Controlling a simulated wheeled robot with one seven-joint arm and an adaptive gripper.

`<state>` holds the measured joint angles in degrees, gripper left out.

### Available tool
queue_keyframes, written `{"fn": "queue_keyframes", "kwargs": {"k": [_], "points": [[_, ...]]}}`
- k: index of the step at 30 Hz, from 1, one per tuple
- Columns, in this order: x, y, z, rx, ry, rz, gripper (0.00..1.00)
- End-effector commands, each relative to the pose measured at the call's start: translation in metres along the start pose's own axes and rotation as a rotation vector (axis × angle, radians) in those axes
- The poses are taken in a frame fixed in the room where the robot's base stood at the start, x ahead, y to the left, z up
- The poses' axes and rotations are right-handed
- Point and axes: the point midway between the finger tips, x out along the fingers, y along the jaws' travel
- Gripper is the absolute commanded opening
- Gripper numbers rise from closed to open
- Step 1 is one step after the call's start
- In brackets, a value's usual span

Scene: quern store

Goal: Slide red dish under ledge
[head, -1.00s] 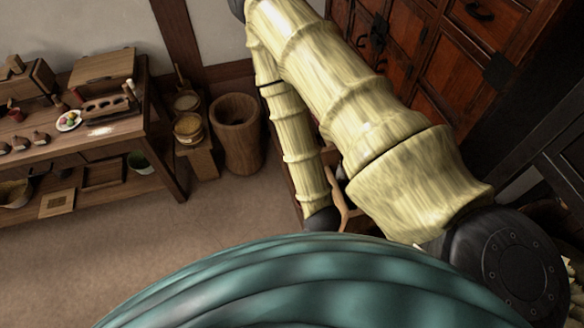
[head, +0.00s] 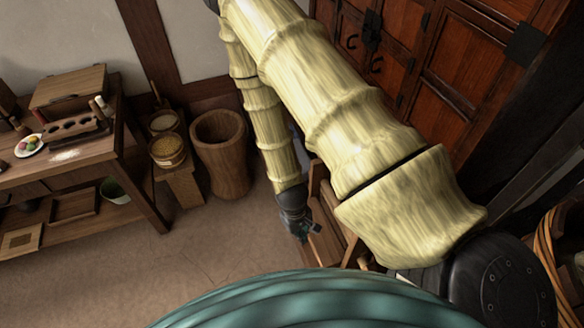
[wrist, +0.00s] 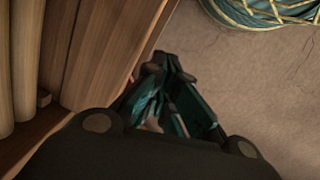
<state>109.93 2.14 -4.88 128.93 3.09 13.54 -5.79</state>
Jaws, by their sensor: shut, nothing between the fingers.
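I cannot make out the red dish in either view, and I cannot tell which surface is the ledge. My gripper (head: 308,231) hangs low at the end of my arm, beside a wooden piece of furniture (head: 326,240). In the wrist view my gripper (wrist: 162,66) has its dark teal fingers together with nothing held. Its fingertips are close to the wooden edge on the left, over bare floor; I cannot tell whether they touch it.
A wooden bench (head: 72,160) with a plate of coloured balls (head: 29,146) stands at left. A wooden mortar (head: 222,150) and tubs of grain (head: 167,150) stand beside it. A dark red cabinet (head: 470,70) is at right. The floor (head: 190,255) at left is clear.

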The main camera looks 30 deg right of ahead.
Motion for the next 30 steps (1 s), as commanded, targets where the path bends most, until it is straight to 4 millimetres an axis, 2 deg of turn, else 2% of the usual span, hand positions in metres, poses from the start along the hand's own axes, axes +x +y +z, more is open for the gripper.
{"fn": "queue_keyframes", "kwargs": {"k": [1,12,21,30], "points": [[0.015,0.002,-0.012,0.000,-0.001,0.003,0.00],[0.046,0.022,-0.072,0.005,-0.047,0.016,0.00],[0.061,0.038,-0.119,0.010,-0.082,0.015,0.00],[0.067,0.052,-0.162,0.014,-0.116,0.002,0.00]]}}
